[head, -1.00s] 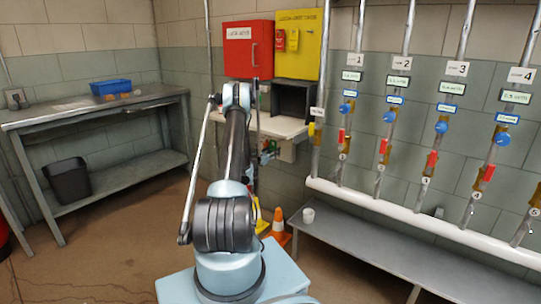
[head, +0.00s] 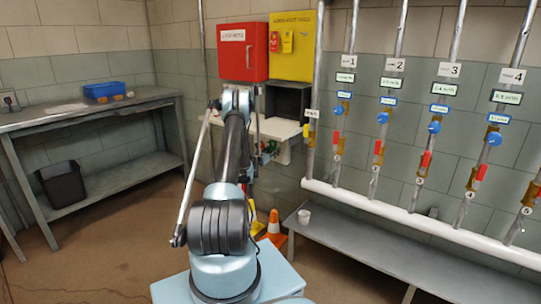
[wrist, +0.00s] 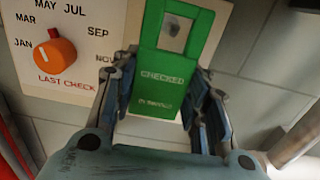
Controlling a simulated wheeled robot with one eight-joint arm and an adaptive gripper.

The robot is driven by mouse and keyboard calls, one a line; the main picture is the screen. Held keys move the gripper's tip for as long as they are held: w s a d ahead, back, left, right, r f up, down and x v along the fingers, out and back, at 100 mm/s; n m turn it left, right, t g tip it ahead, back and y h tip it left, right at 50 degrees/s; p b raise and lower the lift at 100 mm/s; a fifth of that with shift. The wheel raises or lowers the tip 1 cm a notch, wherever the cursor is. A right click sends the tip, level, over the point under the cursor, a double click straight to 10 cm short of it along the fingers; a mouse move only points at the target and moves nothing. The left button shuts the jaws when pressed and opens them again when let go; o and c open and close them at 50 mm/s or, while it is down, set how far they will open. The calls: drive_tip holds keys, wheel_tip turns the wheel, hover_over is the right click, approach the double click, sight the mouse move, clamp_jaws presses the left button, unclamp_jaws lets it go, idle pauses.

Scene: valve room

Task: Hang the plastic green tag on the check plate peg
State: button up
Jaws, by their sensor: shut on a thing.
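The green tag (wrist: 160,90), lettered "CHECKED", is held upright between the two fingers of my gripper (wrist: 163,84) in the wrist view. Near its upper end is a hole through which a grey surface with a small darker spot shows. The white check plate (wrist: 88,20) is behind the tag, with month names, an orange knob (wrist: 55,60) and "LAST CHECK" in red. The tag overlaps the plate's right part. I cannot tell whether tag and plate touch. In the head view my arm mostly hides the gripper.
A red key box (head: 242,50) and yellow lockout board (head: 293,45) hang above a white ledge (head: 282,128). Numbered pipes with blue-handled valves (head: 435,126) stand to the right. A low grey bench (head: 350,240) and an orange cone (head: 273,224) are below.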

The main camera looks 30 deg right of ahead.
drive_tip(key=shift+w+d+f, duration=0.25)
drive_tip(key=shift+d, duration=0.35)
drive_tip(key=shift+w+d+f, duration=0.2)
drive_tip(key=shift+w+d, duration=0.05)
drive_tip(key=shift+d, duration=0.3)
drive_tip(key=o, duration=1.2)
drive_tip(key=v, duration=1.2)
